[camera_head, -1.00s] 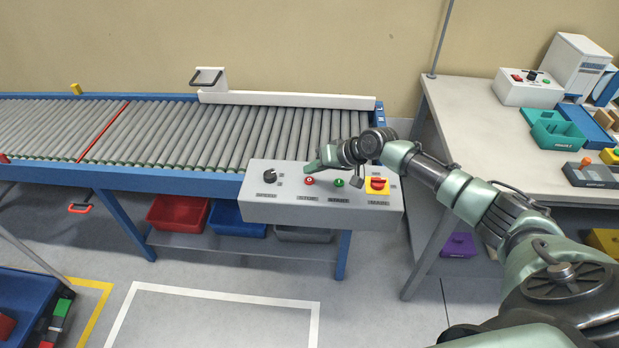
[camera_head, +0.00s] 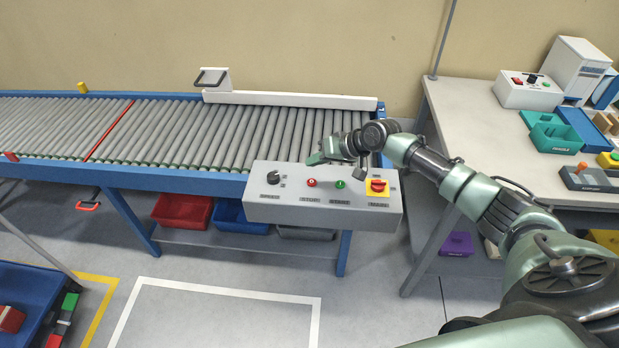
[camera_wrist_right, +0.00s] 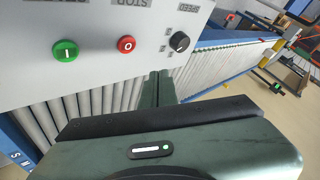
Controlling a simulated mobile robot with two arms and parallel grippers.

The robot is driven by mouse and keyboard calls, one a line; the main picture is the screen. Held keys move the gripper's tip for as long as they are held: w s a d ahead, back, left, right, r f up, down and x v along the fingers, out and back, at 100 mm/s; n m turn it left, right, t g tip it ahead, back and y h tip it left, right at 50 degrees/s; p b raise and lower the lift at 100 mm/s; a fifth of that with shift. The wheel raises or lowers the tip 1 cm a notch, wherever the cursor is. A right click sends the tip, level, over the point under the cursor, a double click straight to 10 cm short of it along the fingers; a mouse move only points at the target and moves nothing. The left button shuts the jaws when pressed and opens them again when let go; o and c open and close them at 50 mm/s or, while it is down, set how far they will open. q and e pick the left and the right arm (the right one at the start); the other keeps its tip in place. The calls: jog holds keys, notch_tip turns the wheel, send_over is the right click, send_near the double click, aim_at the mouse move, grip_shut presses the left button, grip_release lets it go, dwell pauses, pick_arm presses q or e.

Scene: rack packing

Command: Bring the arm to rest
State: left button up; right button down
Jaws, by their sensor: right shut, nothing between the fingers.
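My right gripper (camera_head: 316,159) hangs above the back edge of the grey control box (camera_head: 250,208) at the front right of the conveyor. It is shut and holds nothing. In the right wrist view its closed fingers (camera_wrist_right: 159,88) point toward the box's edge, apart from the buttons. The box carries a black speed knob (camera_head: 273,177), a red stop button (camera_head: 311,182), a green button (camera_head: 340,184) and a red switch on a yellow plate (camera_head: 377,186). The red button (camera_wrist_right: 127,44) and green button (camera_wrist_right: 65,50) also show in the right wrist view. My left gripper is out of view.
The roller conveyor (camera_head: 200,128) lies behind and left of the box, with a white rail (camera_head: 290,100) along its back. A workbench (camera_head: 480,130) with trays stands at the right. A blue cart (camera_head: 30,290) is at the lower left. Marked floor in front is clear.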

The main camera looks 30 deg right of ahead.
jog(key=s+a+f+n+g, duration=0.2)
jog(key=s+a+f+n, duration=0.15)
jog(key=s+a, duration=0.65)
jog(key=s+a+f+n+g, duration=0.15)
jog(key=s+a+f, duration=0.35)
jog(key=s+a, duration=0.5)
jog(key=s+d+r+h, duration=0.2)
jog(key=s+d, duration=0.3)
jog(key=s, duration=0.4)
jog(key=s+d+r+h, duration=0.2)
jog(key=s+d+h, duration=0.15)
jog(key=s, duration=0.45)
notch_tip(320, 180, down, 28)
jog(key=s+d+g+b, duration=0.1)
jog(key=s+g+b, duration=0.1)
jog(key=s+d+f+g+b, duration=0.1)
jog(key=s+d+f, duration=0.2)
jog(key=s+f, duration=1.4)
jog(key=shift+f+b, duration=0.3)
jog(key=shift+f, duration=0.4)
